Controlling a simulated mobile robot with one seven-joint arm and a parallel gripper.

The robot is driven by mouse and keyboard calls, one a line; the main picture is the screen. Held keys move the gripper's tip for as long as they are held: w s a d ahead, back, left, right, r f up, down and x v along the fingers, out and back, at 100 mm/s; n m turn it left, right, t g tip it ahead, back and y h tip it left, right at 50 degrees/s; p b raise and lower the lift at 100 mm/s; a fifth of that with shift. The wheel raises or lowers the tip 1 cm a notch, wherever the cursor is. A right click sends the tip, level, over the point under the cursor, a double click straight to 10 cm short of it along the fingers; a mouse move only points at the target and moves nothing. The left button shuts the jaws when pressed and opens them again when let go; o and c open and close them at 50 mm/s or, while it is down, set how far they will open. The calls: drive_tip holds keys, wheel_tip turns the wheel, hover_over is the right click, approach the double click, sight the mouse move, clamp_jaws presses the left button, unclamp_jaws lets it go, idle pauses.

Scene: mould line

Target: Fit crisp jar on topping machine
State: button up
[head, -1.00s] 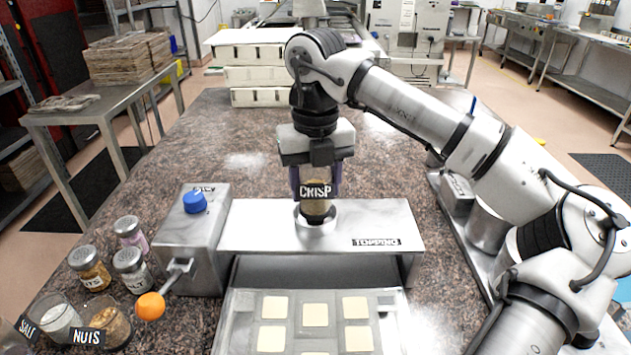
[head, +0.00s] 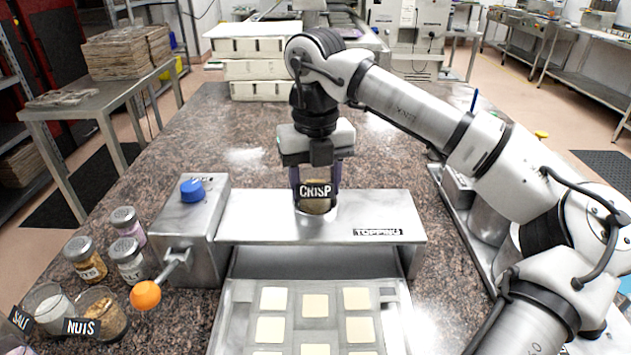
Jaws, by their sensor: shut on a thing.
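The crisp jar (head: 316,204), a clear jar of tan bits with a black CRISP label, is upright at the round metal socket (head: 316,222) on top of the topping machine (head: 265,215). Its lower end is inside the socket's rim; whether it is fully seated I cannot tell. My gripper (head: 317,175) points down from above, its fingers shut on the jar's sides. The machine's left housing carries a blue knob (head: 192,190) and a lever with an orange ball (head: 146,295).
A tray of pale squares (head: 225,325) lies under the machine's front. Several shaker jars (head: 130,260) and open glass jars labelled SALT and NUTS (head: 108,318) stand at the left. White stacked boxes (head: 255,70) stand at the back. The counter behind the machine is mostly clear.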

drive_tip(key=o, duration=1.1)
wheel_tip(320, 180, up, 14)
drive_tip(key=shift+f+b, duration=0.1)
drive_tip(key=shift+b, duration=0.35)
drive_tip(key=shift+s, duration=0.1)
